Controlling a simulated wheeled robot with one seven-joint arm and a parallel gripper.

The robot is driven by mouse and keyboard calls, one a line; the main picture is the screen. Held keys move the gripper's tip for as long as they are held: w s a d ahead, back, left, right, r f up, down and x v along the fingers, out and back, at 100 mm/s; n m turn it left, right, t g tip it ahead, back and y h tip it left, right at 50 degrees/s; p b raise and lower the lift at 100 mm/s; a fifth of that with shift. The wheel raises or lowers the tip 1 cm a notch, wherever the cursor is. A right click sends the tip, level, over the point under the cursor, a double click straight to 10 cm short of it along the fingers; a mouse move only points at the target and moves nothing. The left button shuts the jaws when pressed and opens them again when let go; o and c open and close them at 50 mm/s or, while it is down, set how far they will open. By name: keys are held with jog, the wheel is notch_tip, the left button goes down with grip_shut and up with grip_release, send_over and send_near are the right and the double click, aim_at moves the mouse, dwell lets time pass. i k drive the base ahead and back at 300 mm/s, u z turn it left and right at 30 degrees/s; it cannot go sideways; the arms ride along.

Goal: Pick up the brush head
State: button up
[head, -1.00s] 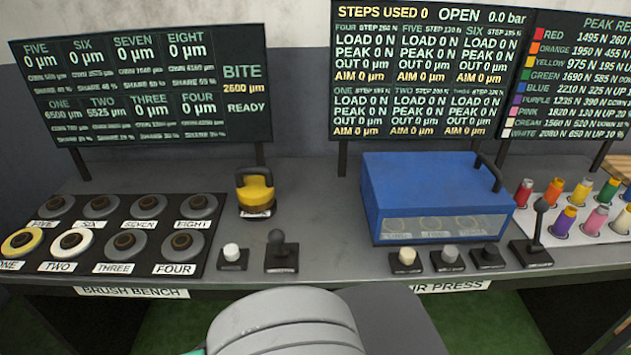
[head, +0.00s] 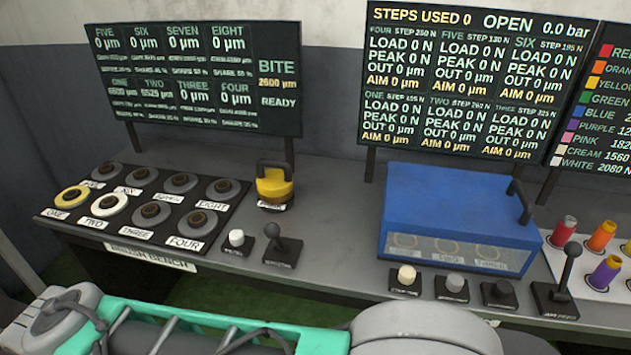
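The likely brush head is a yellow, rounded block with a dark handle loop on top (head: 274,186). It stands upright on the grey bench, right of the black socket board, with a small label at its front that is too blurred to read. My arm shows along the bottom of the head view, in front of the bench. My gripper is not clearly in view, and nothing touches the yellow block.
A black board (head: 122,222) of numbered round sockets lies left; socket ONE (head: 71,197) has a yellow ring and TWO (head: 109,204) a white one. A joystick (head: 283,246) and white knob (head: 236,239) stand in front. A blue press box (head: 455,205) stands right. Display screens rise behind.

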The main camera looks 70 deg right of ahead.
aim_at(273, 187)
jog(key=z, duration=0.8)
jog(key=i, duration=1)
